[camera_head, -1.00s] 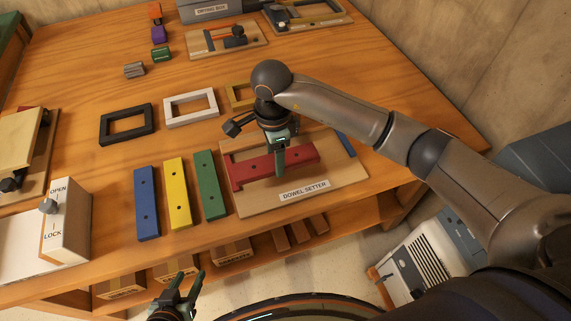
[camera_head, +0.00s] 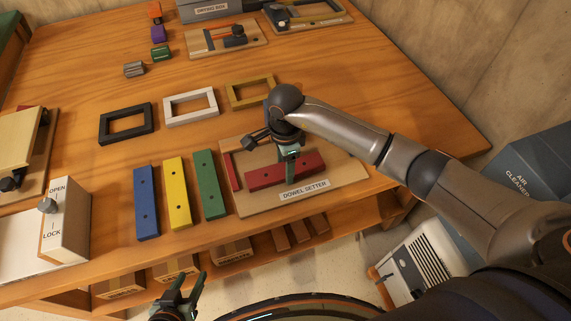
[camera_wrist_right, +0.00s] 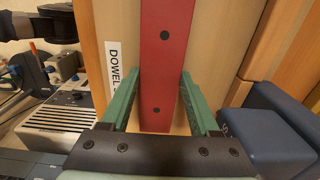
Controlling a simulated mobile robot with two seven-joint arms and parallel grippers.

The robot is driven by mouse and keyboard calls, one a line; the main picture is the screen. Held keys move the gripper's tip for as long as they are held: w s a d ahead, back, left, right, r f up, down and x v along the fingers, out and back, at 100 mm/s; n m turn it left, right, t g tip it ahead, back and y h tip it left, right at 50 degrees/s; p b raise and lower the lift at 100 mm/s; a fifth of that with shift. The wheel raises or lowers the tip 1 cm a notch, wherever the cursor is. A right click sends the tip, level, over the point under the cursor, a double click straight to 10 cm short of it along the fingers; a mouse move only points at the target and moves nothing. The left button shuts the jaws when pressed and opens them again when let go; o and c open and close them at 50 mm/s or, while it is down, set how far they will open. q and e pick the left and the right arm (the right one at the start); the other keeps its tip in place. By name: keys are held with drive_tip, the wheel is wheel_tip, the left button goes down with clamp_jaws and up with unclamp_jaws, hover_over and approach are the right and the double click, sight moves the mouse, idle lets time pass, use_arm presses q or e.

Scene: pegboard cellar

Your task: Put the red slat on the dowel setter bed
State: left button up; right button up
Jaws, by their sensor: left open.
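The red slat (camera_head: 284,171) lies across the dowel setter bed (camera_head: 250,205) behind its label in the head view; I cannot tell whether it touches the bed. My right gripper (camera_head: 290,168) is shut on the slat's middle, pointing down from above. In the right wrist view the green fingers (camera_wrist_right: 160,80) flank the two long edges of the red slat (camera_wrist_right: 162,60), which shows two dark holes. My left gripper (camera_head: 187,284) is open and empty, low in front of the table.
Blue (camera_head: 146,203), yellow (camera_head: 177,193) and green (camera_head: 210,185) slats lie left of the setter. Black (camera_head: 126,138), white (camera_head: 166,105) and ochre (camera_head: 231,92) frames lie behind them. A narrow red strip (camera_head: 232,172) stands at the setter's left side.

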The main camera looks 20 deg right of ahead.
drive_tip(key=o, duration=0.5)
drive_tip(key=shift+c, duration=0.2)
wheel_tip(320, 180, up, 12)
drive_tip(key=shift+r+p, duration=0.15)
drive_tip(key=shift+p, duration=0.2)
